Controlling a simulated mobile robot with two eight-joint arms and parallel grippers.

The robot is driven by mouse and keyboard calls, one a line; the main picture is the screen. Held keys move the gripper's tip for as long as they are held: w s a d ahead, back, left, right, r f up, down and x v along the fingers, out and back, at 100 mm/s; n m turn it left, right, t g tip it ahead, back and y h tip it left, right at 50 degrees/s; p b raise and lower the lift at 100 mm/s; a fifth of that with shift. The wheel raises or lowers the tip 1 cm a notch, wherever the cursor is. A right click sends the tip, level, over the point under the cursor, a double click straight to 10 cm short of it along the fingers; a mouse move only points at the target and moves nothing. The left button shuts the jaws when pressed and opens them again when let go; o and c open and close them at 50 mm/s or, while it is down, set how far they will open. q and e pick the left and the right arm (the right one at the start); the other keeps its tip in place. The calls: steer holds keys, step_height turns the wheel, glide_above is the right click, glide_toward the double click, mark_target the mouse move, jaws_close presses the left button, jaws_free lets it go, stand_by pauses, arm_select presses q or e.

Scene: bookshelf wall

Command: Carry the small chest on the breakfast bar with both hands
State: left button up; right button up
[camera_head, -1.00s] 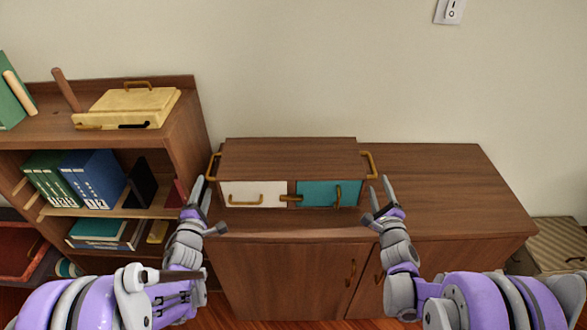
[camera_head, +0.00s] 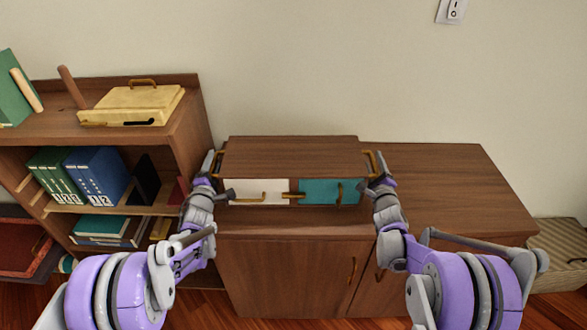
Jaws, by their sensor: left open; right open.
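The small chest (camera_head: 290,157) is a brown wooden box with a white drawer front and a teal door front. It sits on the brown wooden cabinet top (camera_head: 440,190) against the wall. A brass handle sticks out at each end of it. My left gripper (camera_head: 212,165) is open at the chest's left end, by the left handle (camera_head: 219,162). My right gripper (camera_head: 375,163) is open at the right end, by the right handle (camera_head: 369,160). The fingers partly hide both handles, and I cannot tell whether they touch them.
A bookshelf (camera_head: 185,125) with several binders stands close on the left, with a yellow case (camera_head: 132,104) on top. The cabinet top to the right of the chest is clear. A striped box (camera_head: 560,245) is at the far right on the floor.

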arm_select(q)
steer(key=shift+w, duration=0.15)
arm_select(e)
steer(key=shift+w, duration=0.15)
arm_select(q)
steer(key=shift+c, duration=0.2)
arm_select(e)
steer(key=shift+c, duration=0.2)
arm_select(q)
jaws_close()
arm_select(e)
jaws_close()
steer(key=shift+r, duration=0.1)
stand_by(0.5)
